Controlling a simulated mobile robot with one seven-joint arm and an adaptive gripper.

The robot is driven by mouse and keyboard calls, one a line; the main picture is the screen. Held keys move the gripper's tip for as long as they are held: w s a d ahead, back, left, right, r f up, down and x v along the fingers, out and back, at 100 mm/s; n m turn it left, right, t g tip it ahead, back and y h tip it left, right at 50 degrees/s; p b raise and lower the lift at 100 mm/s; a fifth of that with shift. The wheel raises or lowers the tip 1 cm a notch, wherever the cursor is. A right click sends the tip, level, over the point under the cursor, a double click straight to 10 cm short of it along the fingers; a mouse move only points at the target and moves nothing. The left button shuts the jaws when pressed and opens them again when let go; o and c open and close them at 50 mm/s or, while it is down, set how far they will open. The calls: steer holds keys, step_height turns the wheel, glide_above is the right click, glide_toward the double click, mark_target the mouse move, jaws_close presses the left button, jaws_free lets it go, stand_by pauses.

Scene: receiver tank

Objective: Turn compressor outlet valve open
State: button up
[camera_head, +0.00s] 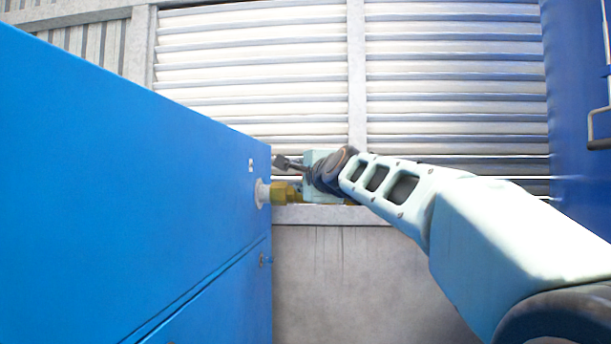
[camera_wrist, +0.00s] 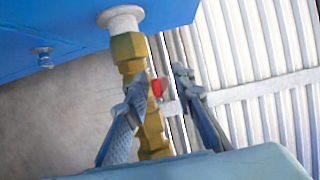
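The compressor outlet valve is a brass fitting (camera_head: 283,193) on a white collar at the side of the blue compressor cabinet. In the wrist view the brass body (camera_wrist: 128,50) runs down from the collar, and a small red piece (camera_wrist: 157,87), likely its handle, shows at its right side. My gripper (camera_wrist: 160,90) is open, with its fingers apart. The left finger overlaps the brass body in the picture; the right finger is right of the red piece with a gap. Contact cannot be told. In the head view my gripper (camera_head: 285,163) is beside the fitting, partly hiding it.
A louvred wall (camera_head: 450,100) stands behind, above a grey concrete panel (camera_head: 350,280). A blue tank or cabinet with a handle (camera_head: 575,110) is at the right.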

steer(key=shift+w, duration=0.1)
steer(key=shift+c, duration=0.4)
jaws_close()
